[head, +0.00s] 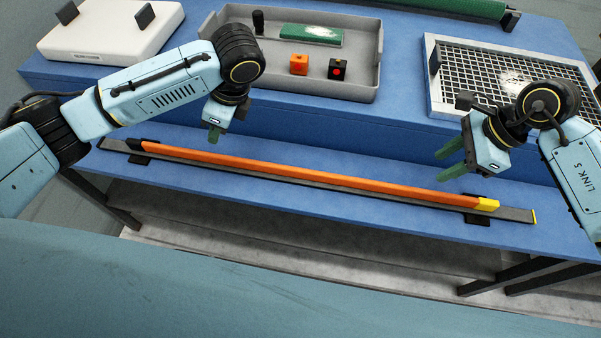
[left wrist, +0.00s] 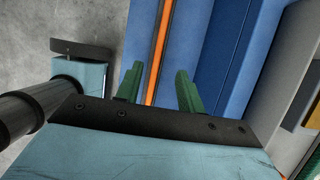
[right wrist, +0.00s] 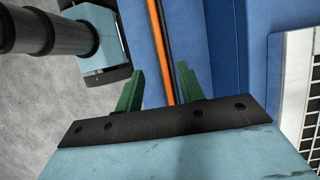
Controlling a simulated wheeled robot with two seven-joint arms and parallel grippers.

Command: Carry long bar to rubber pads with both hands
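The long bar (head: 300,172) is orange, with a black left end and a yellow right end. It lies along a dark grey strip near the blue table's front edge. My left gripper (head: 214,134) is open and empty, above and behind the bar's left part. In the left wrist view the bar (left wrist: 158,60) runs between the spread fingers. My right gripper (head: 445,164) is open and empty above the bar's right part. In the right wrist view the bar (right wrist: 160,50) also lies between the fingers. Small black pads (head: 477,219) show beneath the bar near its ends.
A grey tray (head: 372,60) with small blocks and a green piece stands behind the bar. A white slab (head: 110,30) with dark upright plates is back left. A white-framed grid (head: 430,85) is at right. A green roller (head: 440,8) lies at the back.

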